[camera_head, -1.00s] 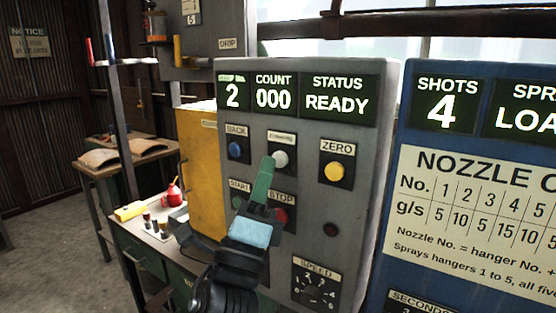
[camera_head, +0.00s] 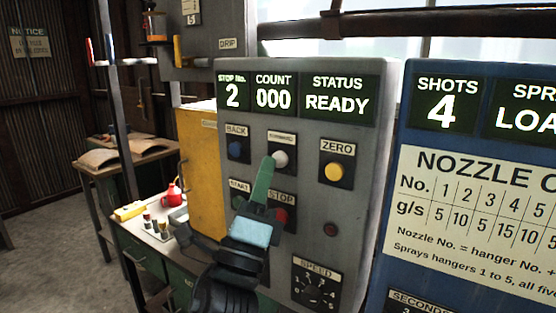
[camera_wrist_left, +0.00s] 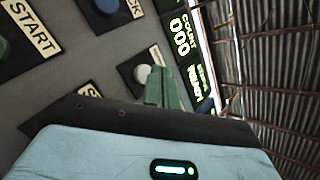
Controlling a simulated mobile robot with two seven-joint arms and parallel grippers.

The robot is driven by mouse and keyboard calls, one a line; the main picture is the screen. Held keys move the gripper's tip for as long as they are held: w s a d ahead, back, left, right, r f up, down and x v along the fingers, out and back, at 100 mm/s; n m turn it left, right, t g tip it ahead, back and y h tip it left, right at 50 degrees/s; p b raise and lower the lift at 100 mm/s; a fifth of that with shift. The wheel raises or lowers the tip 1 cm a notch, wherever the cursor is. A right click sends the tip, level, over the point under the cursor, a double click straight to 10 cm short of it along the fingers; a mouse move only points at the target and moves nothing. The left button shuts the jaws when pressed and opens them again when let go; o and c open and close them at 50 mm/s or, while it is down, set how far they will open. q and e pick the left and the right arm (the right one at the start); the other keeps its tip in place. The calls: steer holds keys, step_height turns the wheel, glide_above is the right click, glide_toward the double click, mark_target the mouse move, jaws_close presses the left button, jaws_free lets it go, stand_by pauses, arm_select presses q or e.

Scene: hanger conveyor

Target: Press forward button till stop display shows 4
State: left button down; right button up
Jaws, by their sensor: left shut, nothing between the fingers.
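The grey control panel (camera_head: 311,220) fills the middle of the head view. Its stop display (camera_head: 233,96) shows 2, the count display (camera_head: 273,99) shows 000 and the status display (camera_head: 338,104) reads READY. The white forward button (camera_head: 281,158) sits below the count display; its label is too small to read clearly. My left gripper (camera_head: 268,165) is shut and empty, its green fingertips at the lower left edge of the white button. In the left wrist view the fingertips (camera_wrist_left: 163,75) overlap the white button (camera_wrist_left: 142,74); I cannot tell whether they touch it. My right gripper is not in view.
The blue back button (camera_head: 235,149), yellow zero button (camera_head: 334,171), green start button (camera_head: 238,202) and red stop button (camera_head: 281,215) surround the white one. A blue nozzle panel (camera_head: 395,130) stands at right, a yellow box (camera_head: 202,165) at left.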

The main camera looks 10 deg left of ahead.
arm_select(q)
steer(key=shift+w, duration=0.15)
steer(key=shift+w+d, duration=0.15)
steer(key=shift+w, duration=0.1)
